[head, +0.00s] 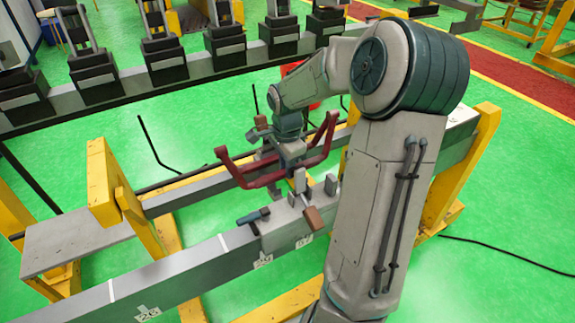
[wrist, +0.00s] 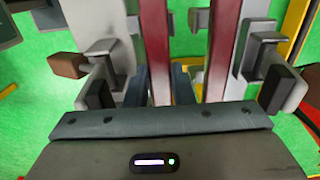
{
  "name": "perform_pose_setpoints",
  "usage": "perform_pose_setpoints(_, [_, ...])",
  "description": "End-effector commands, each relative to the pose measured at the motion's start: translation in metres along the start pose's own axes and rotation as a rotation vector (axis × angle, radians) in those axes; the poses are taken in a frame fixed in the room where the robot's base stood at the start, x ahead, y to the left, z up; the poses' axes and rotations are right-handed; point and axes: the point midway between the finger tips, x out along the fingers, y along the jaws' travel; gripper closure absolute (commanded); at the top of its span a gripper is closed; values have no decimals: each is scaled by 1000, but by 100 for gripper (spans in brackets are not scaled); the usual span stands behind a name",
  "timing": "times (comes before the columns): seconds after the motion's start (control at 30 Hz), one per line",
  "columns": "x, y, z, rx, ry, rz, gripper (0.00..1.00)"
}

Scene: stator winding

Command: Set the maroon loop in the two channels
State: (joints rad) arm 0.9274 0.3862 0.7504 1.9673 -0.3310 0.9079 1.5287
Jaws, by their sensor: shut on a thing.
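The maroon loop (head: 270,178) hangs level under my gripper (head: 292,158) in the head view, its bent ends rising at left and right. In the wrist view, two maroon bars of the loop run up the picture, and my gripper (wrist: 160,88) is shut with its blue-grey fingers on either side of the left bar (wrist: 156,50). The loop is over or beside the grey block (head: 287,232) on the beam. Pale upright walls show between and beside the bars in the wrist view. I cannot tell whether the bars are inside the channels.
A clamp with a brown handle (head: 313,217) and one with a dark blue handle (head: 252,216) stand by the block. The long grey beam (head: 185,275) rests on yellow supports (head: 130,200). Several black fixtures line a dark rail (head: 130,83) behind. Green floor lies between.

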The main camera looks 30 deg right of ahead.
Motion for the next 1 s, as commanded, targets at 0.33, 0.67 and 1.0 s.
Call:
perform_pose_setpoints(0.33, [15, 0, 0, 0, 1, -1, 100])
perform_pose_setpoints(0.67, [21, 1, -1, 1, 0, 1, 100])
perform_pose_setpoints(1.0, [29, 2, 0, 0, -3, 6, 100])
